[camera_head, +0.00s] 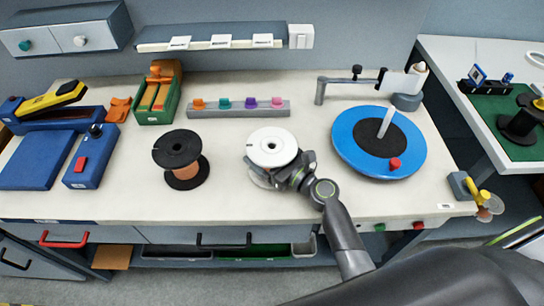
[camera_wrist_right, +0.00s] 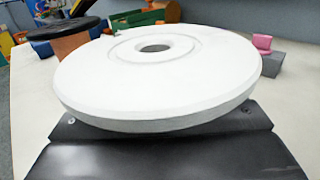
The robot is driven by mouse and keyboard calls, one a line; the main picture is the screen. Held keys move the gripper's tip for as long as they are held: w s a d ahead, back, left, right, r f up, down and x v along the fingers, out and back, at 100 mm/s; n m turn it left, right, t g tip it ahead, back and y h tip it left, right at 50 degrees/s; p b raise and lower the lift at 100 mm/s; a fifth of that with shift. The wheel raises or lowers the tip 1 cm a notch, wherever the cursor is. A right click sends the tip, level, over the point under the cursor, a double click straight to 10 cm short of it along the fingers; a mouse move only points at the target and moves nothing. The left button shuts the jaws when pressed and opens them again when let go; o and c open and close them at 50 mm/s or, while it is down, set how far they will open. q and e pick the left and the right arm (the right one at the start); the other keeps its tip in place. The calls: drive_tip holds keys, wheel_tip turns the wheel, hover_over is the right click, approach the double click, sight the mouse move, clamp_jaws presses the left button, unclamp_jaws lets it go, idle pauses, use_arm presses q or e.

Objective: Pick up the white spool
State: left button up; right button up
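The white spool (camera_head: 270,143) stands at the middle of the white workbench, between a black spool and a blue turntable. Its round top flange with a dark centre hole fills much of the right wrist view (camera_wrist_right: 160,75). My right gripper (camera_head: 286,174) reaches in from the lower right and is at the spool's near right side, below the top flange. The flange hides the fingertips and the spool's core, so I cannot tell whether the fingers are closed on it. My left gripper is not in view.
A black spool with a copper-coloured core (camera_head: 177,149) stands to the left. The blue turntable (camera_head: 349,141) is to the right. A grey rack with coloured pieces (camera_head: 237,110) lies behind. The workbench (camera_head: 225,200) is bare in front of the spools.

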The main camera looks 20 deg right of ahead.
drive_tip(key=c, duration=1.5)
drive_tip(key=shift+r, duration=0.1)
wheel_tip(320, 180, up, 10)
drive_tip(key=p, duration=0.4)
